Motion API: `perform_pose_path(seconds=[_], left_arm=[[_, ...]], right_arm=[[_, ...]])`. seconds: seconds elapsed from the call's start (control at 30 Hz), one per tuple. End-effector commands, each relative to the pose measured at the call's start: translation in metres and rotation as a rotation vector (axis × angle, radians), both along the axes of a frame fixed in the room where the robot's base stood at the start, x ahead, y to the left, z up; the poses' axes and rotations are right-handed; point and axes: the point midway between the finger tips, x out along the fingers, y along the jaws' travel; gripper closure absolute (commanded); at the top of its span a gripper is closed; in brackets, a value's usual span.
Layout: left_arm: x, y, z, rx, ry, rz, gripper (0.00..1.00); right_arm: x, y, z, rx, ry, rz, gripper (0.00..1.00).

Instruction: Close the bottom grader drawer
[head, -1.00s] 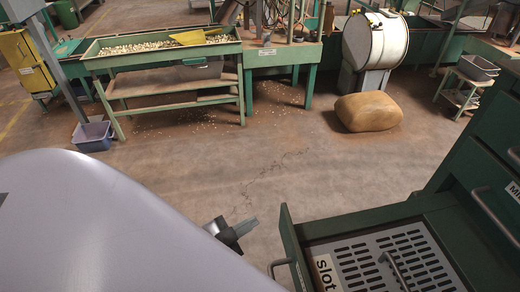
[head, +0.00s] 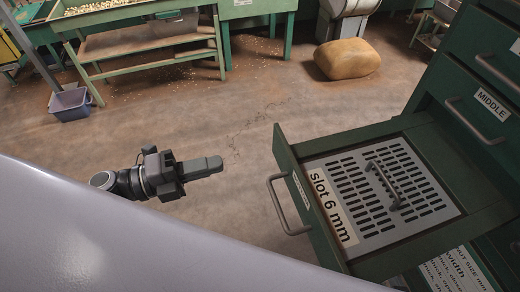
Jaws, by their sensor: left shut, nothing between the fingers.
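The green grader cabinet (head: 432,75) stands at the right in the head view. One drawer (head: 291,185) is pulled out towards the left, below the drawer front labelled MIDDLE (head: 491,104). Inside it lies a grey slotted screen (head: 375,190) with a handle and a "slot 6 mm" label. The drawer's curved front handle (head: 279,207) faces left. My left gripper (head: 216,165) is shut and empty, left of the drawer front, apart from the handle, pointing right. My right gripper is not in view.
A brown sack (head: 347,59) lies on the floor beyond the drawer. A green table with nuts (head: 140,55) and a blue-grey bin (head: 71,104) stand at the back left. The floor between gripper and drawer is clear.

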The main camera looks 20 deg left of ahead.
Motion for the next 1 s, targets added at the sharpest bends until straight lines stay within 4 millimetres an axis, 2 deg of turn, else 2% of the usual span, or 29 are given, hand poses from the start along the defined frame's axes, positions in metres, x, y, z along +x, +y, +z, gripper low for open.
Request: perform_pose_path(seconds=[0.6,0.8,1.0], left_arm=[[0.057,-0.077,0.002,-0.005,0.001,0.003,1.0],[0.064,-0.088,0.0,-0.003,0.002,0.003,1.0],[0.065,-0.089,0.0,-0.002,0.002,0.002,1.0]], right_arm=[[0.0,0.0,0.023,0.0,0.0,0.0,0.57],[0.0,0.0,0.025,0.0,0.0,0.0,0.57],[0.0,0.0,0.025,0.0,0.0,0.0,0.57]])
